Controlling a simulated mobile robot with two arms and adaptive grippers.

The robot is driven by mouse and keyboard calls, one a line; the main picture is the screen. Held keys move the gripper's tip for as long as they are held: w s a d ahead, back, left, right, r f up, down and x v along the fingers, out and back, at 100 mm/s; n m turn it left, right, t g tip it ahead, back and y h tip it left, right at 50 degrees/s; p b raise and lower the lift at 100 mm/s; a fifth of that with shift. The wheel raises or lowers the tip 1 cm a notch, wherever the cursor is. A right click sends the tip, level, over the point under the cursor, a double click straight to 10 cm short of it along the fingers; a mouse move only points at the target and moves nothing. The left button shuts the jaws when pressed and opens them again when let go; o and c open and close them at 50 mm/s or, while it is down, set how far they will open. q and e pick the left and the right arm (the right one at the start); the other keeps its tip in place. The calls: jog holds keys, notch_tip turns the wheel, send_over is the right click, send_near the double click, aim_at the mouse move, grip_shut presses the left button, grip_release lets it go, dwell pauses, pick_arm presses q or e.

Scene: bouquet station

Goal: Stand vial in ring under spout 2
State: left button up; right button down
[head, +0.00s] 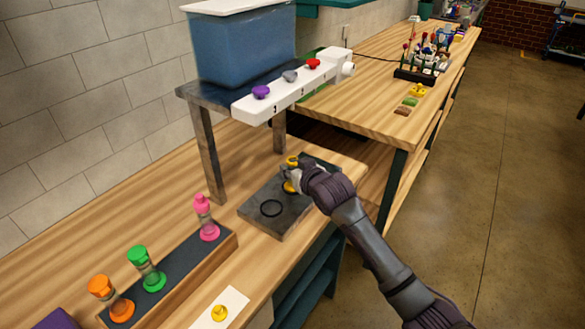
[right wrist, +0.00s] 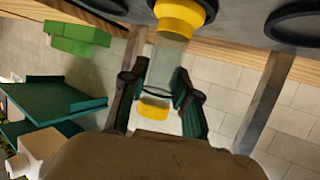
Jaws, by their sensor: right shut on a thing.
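The vial has a yellow cap (head: 292,161) and a clear body (right wrist: 172,62), with yellow at both ends. My right gripper (head: 290,174) is shut on the vial's body and holds it about upright over the dark plate (head: 259,222) below the tank. Its yellow base (right wrist: 180,14) is at the plate's middle ring (head: 285,186); I cannot tell whether it rests inside. The front ring (head: 271,208) is empty. Spout 2 has a grey knob (head: 290,76), between the purple knob (head: 260,92) and the red knob (head: 313,64). My left gripper is out of view.
A blue tank (head: 243,48) stands on a grey metal stand (head: 206,150) behind the plate. A wooden rack (head: 185,273) holds orange, green and pink vials at the left. A white card (head: 234,300) with a yellow disc lies in front. Another table (head: 372,112) is beyond.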

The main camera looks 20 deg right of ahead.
jog(key=c, duration=0.9)
grip_release()
jog(key=shift+f, duration=0.1)
jog(key=shift+o, duration=0.2)
jog(key=shift+s+r, duration=0.1)
jog(key=shift+r, duration=0.1)
jog(key=b+v, duration=0.1)
jog(key=v, duration=1.1)
